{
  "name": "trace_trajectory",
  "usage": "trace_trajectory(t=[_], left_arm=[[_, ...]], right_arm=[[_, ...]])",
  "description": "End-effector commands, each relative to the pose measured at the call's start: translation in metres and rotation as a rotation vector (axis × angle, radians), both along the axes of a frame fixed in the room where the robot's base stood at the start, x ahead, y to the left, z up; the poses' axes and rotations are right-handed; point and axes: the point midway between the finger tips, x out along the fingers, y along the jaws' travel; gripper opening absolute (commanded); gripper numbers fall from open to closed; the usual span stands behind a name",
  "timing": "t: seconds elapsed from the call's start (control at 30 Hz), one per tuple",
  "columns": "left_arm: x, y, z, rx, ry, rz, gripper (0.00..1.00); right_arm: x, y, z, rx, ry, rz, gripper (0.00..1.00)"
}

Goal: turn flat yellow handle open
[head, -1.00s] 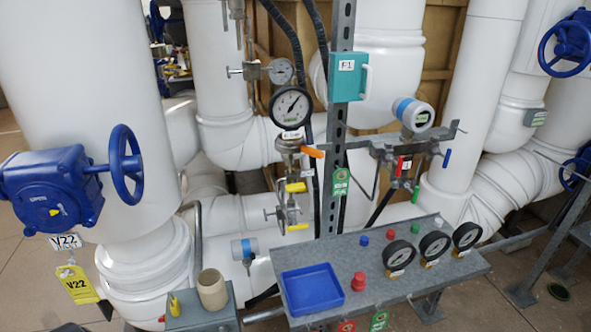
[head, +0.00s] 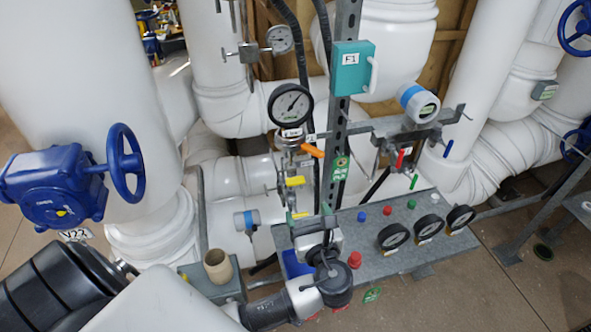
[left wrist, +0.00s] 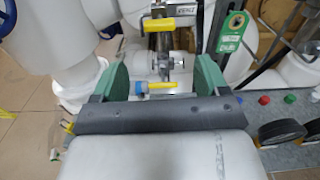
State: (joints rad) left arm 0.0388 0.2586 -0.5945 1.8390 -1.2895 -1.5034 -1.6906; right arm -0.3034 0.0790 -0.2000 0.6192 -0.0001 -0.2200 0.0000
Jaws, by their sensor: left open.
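Two yellow handles sit on the small valve assembly below the big gauge. The upper yellow handle (head: 295,181) lies crosswise; it also shows in the left wrist view (left wrist: 168,23). The lower yellow handle (head: 300,214) is partly behind my gripper in the head view; in the left wrist view this handle (left wrist: 158,87) lies crosswise between the fingers, with its depth relative to them unclear. My left gripper (head: 312,221) is open, its green-padded fingers (left wrist: 160,74) spread wide with nothing visibly held. My right gripper is not in view.
An orange handle (head: 313,151) sits just above. A steel post (head: 342,130) with a teal box (head: 352,68) stands right of the valve. The grey panel (head: 375,245) with gauges and buttons lies below. A blue tray (head: 293,262) is partly hidden by my arm.

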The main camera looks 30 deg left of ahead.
Motion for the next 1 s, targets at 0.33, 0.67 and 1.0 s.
trace_trajectory(t=[0.33, 0.67, 1.0], left_arm=[[0.024, 0.028, 0.013, 0.053, 0.004, 0.008, 0.74], [0.061, 0.071, 0.011, 0.049, 0.005, 0.007, 0.74], [0.071, 0.082, 0.009, 0.046, 0.004, 0.005, 0.74]], right_arm=[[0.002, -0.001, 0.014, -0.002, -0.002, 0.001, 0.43], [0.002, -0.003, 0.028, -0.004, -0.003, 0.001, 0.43], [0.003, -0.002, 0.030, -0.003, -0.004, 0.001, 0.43]])
